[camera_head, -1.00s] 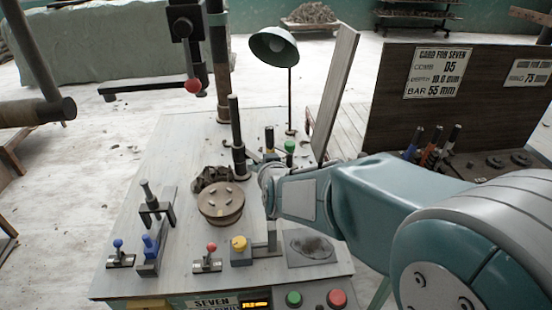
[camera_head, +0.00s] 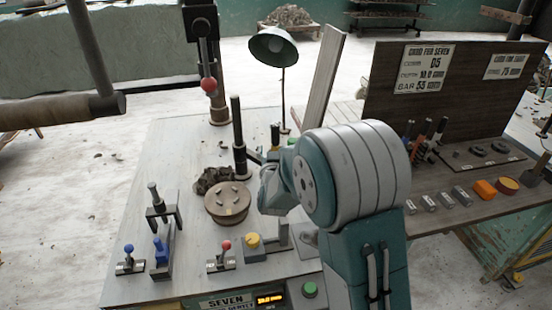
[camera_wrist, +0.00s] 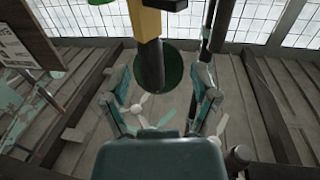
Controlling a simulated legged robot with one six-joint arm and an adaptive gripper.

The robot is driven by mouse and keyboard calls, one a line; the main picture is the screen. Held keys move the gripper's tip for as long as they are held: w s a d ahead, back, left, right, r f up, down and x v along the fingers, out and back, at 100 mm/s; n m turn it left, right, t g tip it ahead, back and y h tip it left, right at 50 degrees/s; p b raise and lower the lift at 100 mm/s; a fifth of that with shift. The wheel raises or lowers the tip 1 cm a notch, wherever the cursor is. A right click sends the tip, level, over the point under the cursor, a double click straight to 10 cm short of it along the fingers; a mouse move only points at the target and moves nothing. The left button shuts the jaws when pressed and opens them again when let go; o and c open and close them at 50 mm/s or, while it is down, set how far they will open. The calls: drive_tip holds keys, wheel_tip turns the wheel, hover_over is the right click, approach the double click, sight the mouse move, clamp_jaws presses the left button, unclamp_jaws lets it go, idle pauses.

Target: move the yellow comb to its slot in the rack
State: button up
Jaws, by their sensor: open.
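In the wrist view, a yellow bar with a black lower part (camera_wrist: 147,22) stands between and beyond my fingers; it may be the yellow comb, but I cannot be sure. My gripper (camera_wrist: 162,78) is open, with a finger on each side of that bar's lower end and gaps visible. In the head view my arm hides most of the gripper's surroundings near the bench posts. A group of upright handled tools (camera_head: 425,132), blue, orange and dark, stands on the right shelf by the dark panel; it looks like the rack. Its slots are too small to tell.
A round brown disc (camera_head: 227,203) sits mid-bench, beside a dark post (camera_head: 238,140). Small clamps and a yellow knob (camera_head: 253,240) line the front. A green lamp (camera_head: 273,46) stands behind. The dark panel (camera_head: 440,90) and shelf with several small blocks fill the right.

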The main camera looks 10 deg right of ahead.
sight(278, 143)
drive_tip(key=w, duration=0.1)
drive_tip(key=w+d, duration=0.1)
drive_tip(key=w, duration=0.2)
drive_tip(key=shift+w+d, duration=0.2)
drive_tip(key=shift+d, duration=0.2)
drive_tip(key=shift+w+d, duration=0.15)
drive_tip(key=shift+d, duration=0.2)
